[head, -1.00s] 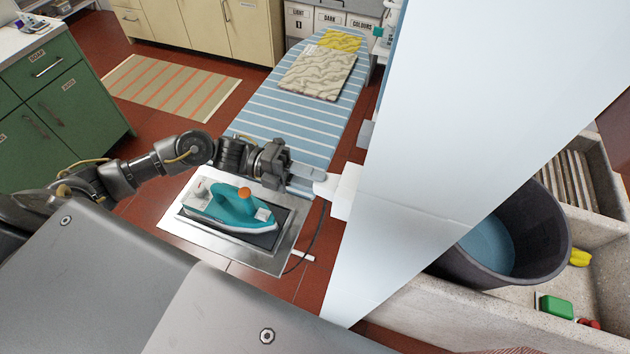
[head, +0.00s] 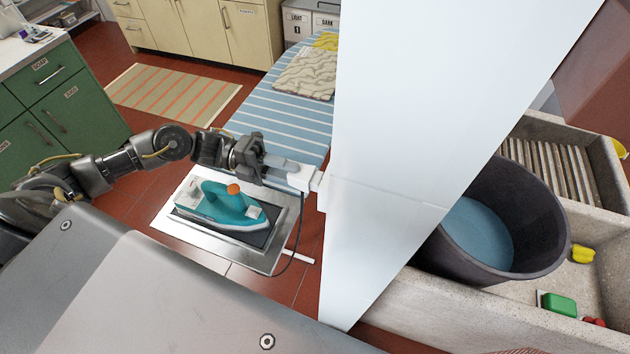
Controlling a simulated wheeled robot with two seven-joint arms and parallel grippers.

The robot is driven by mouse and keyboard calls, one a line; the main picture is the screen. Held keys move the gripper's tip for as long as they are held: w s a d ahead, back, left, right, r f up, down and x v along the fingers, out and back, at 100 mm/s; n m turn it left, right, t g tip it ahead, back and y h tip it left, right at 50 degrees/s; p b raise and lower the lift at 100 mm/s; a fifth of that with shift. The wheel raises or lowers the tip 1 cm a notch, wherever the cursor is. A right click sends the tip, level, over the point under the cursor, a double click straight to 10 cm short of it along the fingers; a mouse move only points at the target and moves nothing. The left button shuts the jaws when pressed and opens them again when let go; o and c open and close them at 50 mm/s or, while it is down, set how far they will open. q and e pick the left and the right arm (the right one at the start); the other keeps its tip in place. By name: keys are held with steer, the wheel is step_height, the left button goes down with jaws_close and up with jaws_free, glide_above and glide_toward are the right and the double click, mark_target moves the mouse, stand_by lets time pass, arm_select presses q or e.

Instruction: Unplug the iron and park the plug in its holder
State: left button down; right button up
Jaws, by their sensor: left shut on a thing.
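The teal iron (head: 228,207) with an orange knob rests on a dark plate in a metal stand (head: 190,236). My left gripper (head: 286,170) is above and to the right of the iron, its fingers shut on the white plug (head: 303,178). A dark cord (head: 306,240) hangs from the plug down toward the stand. The plug's far end is against or very near a white socket box (head: 321,191) beside the tall pale panel; I cannot tell whether it is seated. A short white bar (head: 300,257) sticks out from the stand's right side; I cannot tell if it is the holder. My right gripper is not in view.
The tall pale panel (head: 420,140) blocks much of the view. A striped ironing board (head: 285,115) with folded cloth (head: 306,75) stands behind. At right, a dark bucket (head: 545,235) sits in a stone sink (head: 455,305). Red floor is open around the stand.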

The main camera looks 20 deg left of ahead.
arm_select(q)
steer(key=shift+a+b, duration=0.6)
steer(key=shift+a, duration=0.55)
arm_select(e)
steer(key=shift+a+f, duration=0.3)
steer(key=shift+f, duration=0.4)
arm_select(q)
steer(key=shift+a, duration=0.1)
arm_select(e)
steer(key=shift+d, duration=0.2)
arm_select(q)
steer(key=shift+a+f, duration=0.1)
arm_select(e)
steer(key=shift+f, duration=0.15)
arm_select(q)
steer(key=shift+a+b, duration=0.45)
steer(key=shift+a, duration=0.2)
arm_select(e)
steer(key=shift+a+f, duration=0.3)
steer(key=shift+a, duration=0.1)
arm_select(q)
steer(key=shift+s, duration=0.1)
